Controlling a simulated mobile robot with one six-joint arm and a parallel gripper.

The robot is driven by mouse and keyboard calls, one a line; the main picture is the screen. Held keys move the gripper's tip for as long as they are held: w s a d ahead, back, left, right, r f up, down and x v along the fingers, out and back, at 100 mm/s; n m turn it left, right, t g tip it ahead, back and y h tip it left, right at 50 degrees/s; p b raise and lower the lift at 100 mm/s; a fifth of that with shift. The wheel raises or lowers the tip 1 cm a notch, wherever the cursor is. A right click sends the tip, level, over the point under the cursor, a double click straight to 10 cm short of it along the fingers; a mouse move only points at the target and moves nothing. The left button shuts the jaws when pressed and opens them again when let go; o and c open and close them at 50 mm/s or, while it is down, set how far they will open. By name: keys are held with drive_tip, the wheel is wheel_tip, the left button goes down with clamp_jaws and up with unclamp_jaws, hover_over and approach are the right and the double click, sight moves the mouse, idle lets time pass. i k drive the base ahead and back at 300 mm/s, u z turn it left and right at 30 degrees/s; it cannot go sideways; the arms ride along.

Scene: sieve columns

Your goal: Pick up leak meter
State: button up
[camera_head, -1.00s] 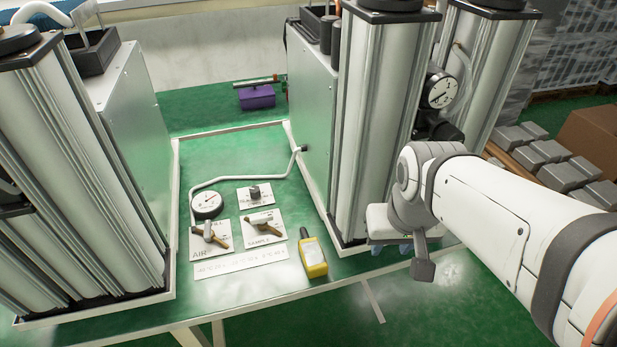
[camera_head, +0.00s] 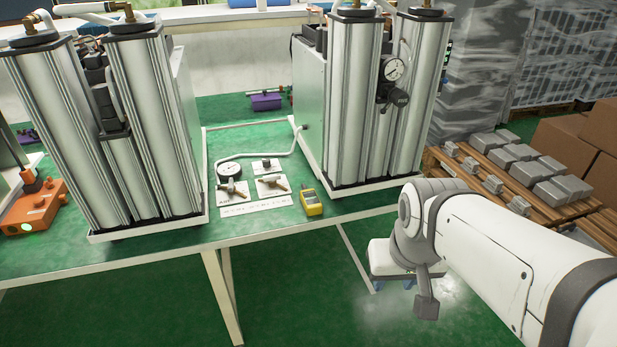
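A yellow handheld meter with a dark top (camera_head: 312,203), which I take to be the leak meter, lies on the green table near its front edge. It is right of the valve plates and left of the right column unit. My gripper (camera_head: 393,284) hangs at the end of my arm, in front of the table and to the right of the meter. Two small blue fingertips show below its white body, apart from each other with nothing seen between them. The gripper is well clear of the meter.
Tall silver columns stand left (camera_head: 135,130) and right (camera_head: 365,100) of the meter. An orange device (camera_head: 36,207) is far left. Grey blocks on a pallet (camera_head: 535,170) are right. Floor before the table is clear.

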sight(312, 206)
drive_tip(key=u, duration=0.05)
drive_tip(key=i, duration=1.25)
drive_tip(key=z, duration=0.1)
